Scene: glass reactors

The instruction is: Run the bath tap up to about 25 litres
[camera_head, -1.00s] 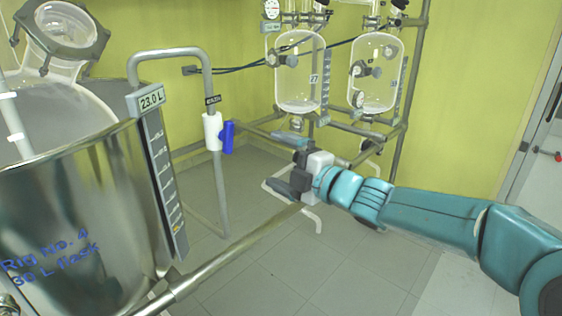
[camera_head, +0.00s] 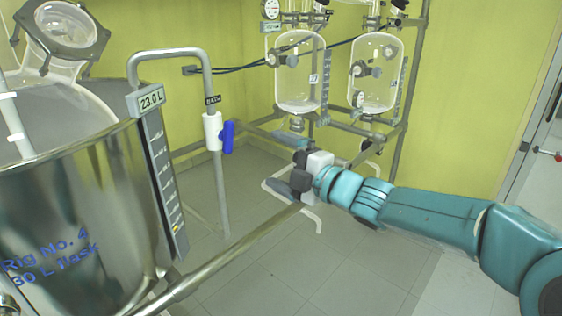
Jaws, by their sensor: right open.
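The bath tap's blue handle (camera_head: 227,137) sits on a white valve body (camera_head: 212,131) on a grey standpipe (camera_head: 220,190). The handle stands upright, and the pipe bends over the steel bath (camera_head: 75,210). The display (camera_head: 151,100) on the bath rim reads 23.0 L. A scale strip (camera_head: 164,180) with tick marks hangs below it. My right gripper (camera_head: 284,164) is open and empty, to the right of and a little below the handle, apart from it. My left gripper is not in view.
A glass flask (camera_head: 62,38) stands in the bath. A steel rail (camera_head: 225,260) runs diagonally in front, below my right gripper. Two glass reactors (camera_head: 298,85) hang on a frame behind. The tiled floor at the lower right is clear.

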